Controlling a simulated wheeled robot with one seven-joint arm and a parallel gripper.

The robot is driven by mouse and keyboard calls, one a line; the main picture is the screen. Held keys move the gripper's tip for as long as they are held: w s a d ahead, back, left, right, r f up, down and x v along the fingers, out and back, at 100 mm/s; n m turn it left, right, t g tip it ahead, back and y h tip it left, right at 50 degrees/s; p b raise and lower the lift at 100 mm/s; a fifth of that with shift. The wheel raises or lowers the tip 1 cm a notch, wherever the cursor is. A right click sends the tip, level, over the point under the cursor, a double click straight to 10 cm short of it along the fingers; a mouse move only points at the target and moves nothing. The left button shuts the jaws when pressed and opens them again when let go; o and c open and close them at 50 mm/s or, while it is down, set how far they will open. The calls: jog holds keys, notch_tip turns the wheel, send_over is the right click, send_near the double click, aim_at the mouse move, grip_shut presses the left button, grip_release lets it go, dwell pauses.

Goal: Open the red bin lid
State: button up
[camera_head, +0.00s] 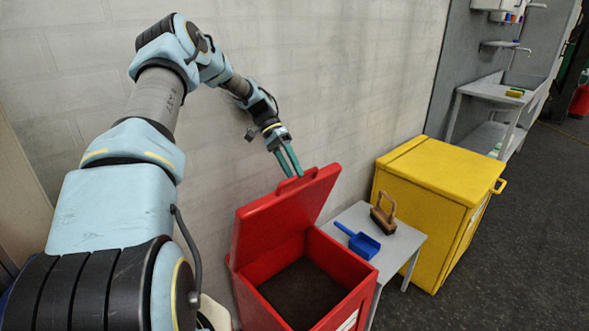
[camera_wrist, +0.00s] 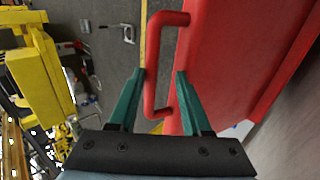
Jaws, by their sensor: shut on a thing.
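The red bin (camera_head: 300,280) stands open against the wall in the head view, and its dark inside shows. Its red lid (camera_head: 280,215) is tilted up steeply, leaning toward the wall. The lid has a red loop handle, which shows in the wrist view (camera_wrist: 152,65). My gripper (camera_head: 289,163) is at the lid's upper edge, with its green fingers at the handle. In the wrist view my gripper's fingers (camera_wrist: 160,75) stand on either side of the handle and are shut on it.
A small grey table (camera_head: 395,245) right of the bin holds a blue dustpan (camera_head: 360,241) and a brush (camera_head: 384,213). A yellow cabinet (camera_head: 430,190) stands further right. A grey sink bench (camera_head: 490,88) is at the back. The wall is close behind the lid.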

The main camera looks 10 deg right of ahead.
jog(key=shift+o, duration=1.4)
jog(key=shift+a, duration=0.1)
jog(key=shift+r, duration=0.15)
notch_tip(320, 180, up, 10)
jog(key=b, duration=0.3)
jog(key=shift+s, duration=0.1)
jog(key=s+a+f+n+t+y, duration=0.2)
jog(key=s+a+n+t, duration=0.2)
jog(key=s+a, duration=0.6)
jog(key=s+a+f+n+t+y, duration=0.2)
jog(key=s+a+n+t, duration=0.3)
jog(key=s+a, duration=0.5)
jog(key=a+f+n, duration=0.1)
jog(key=a+n, duration=0.1)
jog(key=shift+a+f, duration=0.15)
jog(key=shift+a, duration=0.2)
